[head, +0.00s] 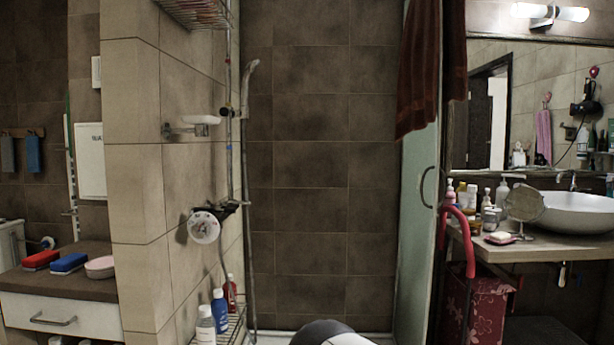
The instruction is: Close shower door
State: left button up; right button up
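The shower door (418,215) is a pale frosted glass panel at the right of the shower opening. It stands swung open and is seen nearly edge-on, leaving the opening clear. Its dark curved handle (424,188) is at about mid height. Dark red towels (418,75) hang in front of the door's upper part and hide it. Neither of my grippers shows. Only a rounded black and white part, likely of my own arm, shows at the bottom middle.
A tiled wall (160,190) with a shower hose (246,200) and a bottle rack (232,325) borders the opening at left. At right are a red-railed item (470,245), a bin (485,305) and a sink counter (545,245). A left counter (60,278) holds brushes.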

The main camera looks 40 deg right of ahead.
aim_at(420, 205)
jog(key=z, duration=1.95)
jog(key=i+l+u, duration=0.3)
jog(key=i+l, duration=0.2)
jog(key=l, duration=0.15)
jog(key=i+l+u, duration=0.2)
jog(key=l, duration=0.2)
jog(key=i+l+u, duration=0.15)
jog(key=l, duration=0.2)
jog(key=i, duration=0.05)
